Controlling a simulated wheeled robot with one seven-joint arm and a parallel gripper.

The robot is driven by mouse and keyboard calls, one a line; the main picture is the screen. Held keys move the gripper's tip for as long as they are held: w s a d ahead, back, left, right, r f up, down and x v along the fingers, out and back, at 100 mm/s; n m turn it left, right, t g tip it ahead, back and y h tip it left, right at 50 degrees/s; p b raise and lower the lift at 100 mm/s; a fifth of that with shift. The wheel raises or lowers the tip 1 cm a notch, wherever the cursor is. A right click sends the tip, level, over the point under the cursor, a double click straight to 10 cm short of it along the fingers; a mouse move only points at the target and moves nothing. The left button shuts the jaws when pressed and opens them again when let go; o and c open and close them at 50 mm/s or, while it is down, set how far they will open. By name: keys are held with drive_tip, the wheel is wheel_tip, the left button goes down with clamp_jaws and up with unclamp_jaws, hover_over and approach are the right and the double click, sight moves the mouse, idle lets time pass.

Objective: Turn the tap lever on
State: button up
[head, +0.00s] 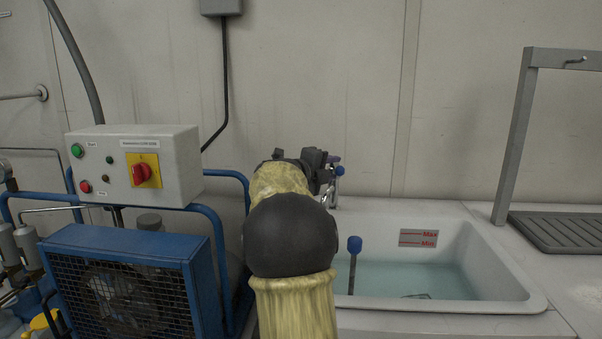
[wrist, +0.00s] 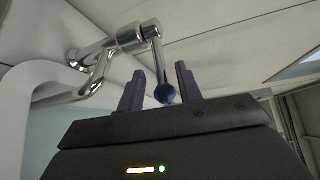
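The chrome tap (wrist: 98,60) fills the upper left of the wrist view. Its lever (wrist: 154,48) ends in a blue ball (wrist: 166,94). My gripper (wrist: 160,72) is open, with its two purple fingers standing apart on either side of the lever's blue end. I cannot tell whether either finger touches it. In the head view, my arm hides most of the tap (head: 332,190), and my gripper (head: 333,160) shows only partly beside it at the wall.
A blue-framed machine (head: 150,250) with a control box (head: 185,165) is on the left. A grey frame (head: 515,140) and a ribbed mat (head: 560,232) are on the right.

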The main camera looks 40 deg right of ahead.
drive_tip(key=s+a+r+p, duration=0.1)
drive_tip(key=a+r+p, duration=0.1)
drive_tip(key=a, duration=1.2)
drive_tip(key=shift+w, duration=0.15)
